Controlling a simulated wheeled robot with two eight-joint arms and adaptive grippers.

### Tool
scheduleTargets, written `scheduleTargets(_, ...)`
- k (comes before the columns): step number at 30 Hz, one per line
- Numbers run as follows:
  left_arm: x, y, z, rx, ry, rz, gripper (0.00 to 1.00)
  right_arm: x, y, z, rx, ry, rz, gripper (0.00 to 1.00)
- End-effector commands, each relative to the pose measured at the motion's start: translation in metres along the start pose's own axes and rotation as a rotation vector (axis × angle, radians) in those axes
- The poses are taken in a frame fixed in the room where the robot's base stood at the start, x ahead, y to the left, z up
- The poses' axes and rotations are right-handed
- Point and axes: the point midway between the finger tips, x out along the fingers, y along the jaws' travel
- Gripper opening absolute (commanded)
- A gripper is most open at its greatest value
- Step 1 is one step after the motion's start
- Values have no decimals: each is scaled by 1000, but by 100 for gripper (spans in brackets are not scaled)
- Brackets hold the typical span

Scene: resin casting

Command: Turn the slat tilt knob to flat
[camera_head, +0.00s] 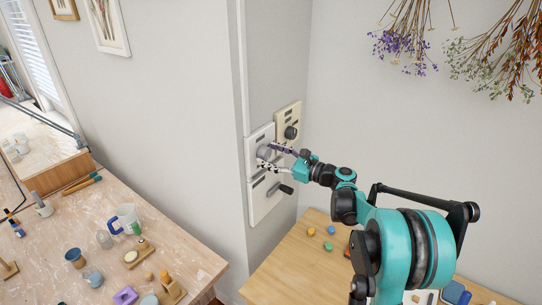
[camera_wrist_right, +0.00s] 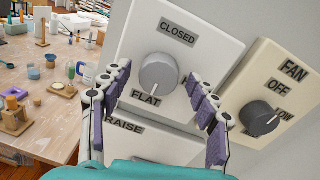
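The slat tilt knob (camera_wrist_right: 158,73) is a round grey knob on a white wall panel (camera_wrist_right: 195,50). The label CLOSED is above it and FLAT is below it in the right wrist view. In the head view the right gripper (camera_head: 272,158) is at the panel and partly covers the knob (camera_head: 264,152). My left gripper is not in view.
A cream FAN panel with a dark knob (camera_wrist_right: 259,117) is close on the right. A RAISE panel (camera_head: 259,206) with a dark lever (camera_head: 285,189) is directly below. A cluttered workbench (camera_head: 75,225) is at left; a wooden table (camera_head: 290,265) is below.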

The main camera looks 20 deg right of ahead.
Motion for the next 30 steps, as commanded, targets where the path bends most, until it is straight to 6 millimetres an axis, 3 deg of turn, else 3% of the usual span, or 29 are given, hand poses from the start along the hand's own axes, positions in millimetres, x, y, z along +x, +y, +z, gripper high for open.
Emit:
scheduleTargets(8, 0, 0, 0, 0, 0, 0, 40, -9, 0, 0, 0, 0, -1, 60)
scheduleTargets(21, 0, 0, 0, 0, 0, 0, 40, -97, -1, 0, 0, 1, -4, 60)
scheduleTargets(30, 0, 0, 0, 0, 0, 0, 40, -120, 0, 0, 0, 0, 0, 60)
